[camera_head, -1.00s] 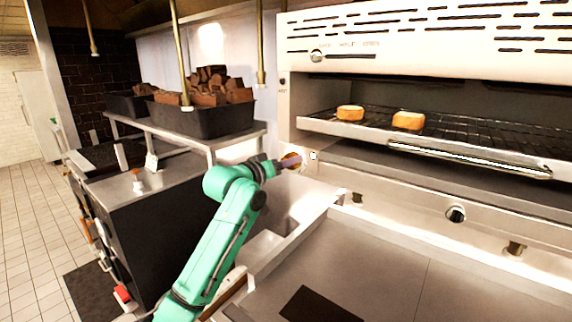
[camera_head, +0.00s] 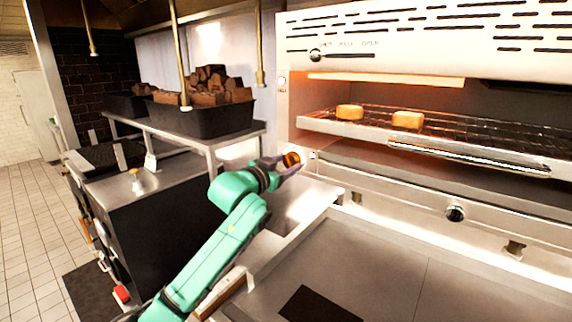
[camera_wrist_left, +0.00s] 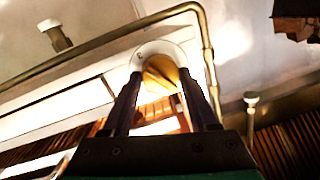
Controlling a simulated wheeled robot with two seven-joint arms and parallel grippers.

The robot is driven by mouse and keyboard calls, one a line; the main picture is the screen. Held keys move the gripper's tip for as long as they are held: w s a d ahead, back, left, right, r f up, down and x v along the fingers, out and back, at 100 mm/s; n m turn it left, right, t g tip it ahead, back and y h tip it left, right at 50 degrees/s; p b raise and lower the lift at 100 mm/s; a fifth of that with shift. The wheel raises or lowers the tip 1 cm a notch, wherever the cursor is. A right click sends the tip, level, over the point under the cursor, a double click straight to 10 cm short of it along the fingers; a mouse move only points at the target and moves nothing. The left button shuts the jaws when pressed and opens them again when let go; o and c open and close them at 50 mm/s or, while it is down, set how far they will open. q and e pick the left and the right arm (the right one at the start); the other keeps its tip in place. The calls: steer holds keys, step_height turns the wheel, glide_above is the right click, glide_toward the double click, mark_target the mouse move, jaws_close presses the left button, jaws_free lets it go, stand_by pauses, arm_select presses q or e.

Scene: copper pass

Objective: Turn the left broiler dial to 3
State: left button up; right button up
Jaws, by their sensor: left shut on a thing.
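The left broiler dial (camera_head: 291,159) is a small round brass-coloured knob at the lower left of the broiler (camera_head: 430,35) in the head view. My left gripper (camera_head: 283,166) reaches it from the left and is shut on it. In the left wrist view the brass dial (camera_wrist_left: 161,73) sits between the two dark fingertips, in front of a pale round plate. The broiler's inside glows orange. My right gripper is in neither view.
Two toast-like pieces (camera_head: 408,119) lie on the broiler rack (camera_head: 480,137), which has a bar handle in front. Another knob (camera_head: 455,213) is on the front panel to the right. A flat steel griddle (camera_head: 400,270) lies below. A black tub (camera_head: 205,122) of wood stands on the left shelf.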

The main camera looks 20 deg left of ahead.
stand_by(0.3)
arm_select(q)
steer(key=o, duration=1.4)
steer(key=shift+s+a+f+b, duration=0.1)
steer(key=shift+s+a+b, duration=0.1)
steer(key=shift+s+b, duration=0.2)
steer(key=b+v, duration=0.5)
steer(key=v, duration=0.8)
steer(key=shift+s, duration=0.35)
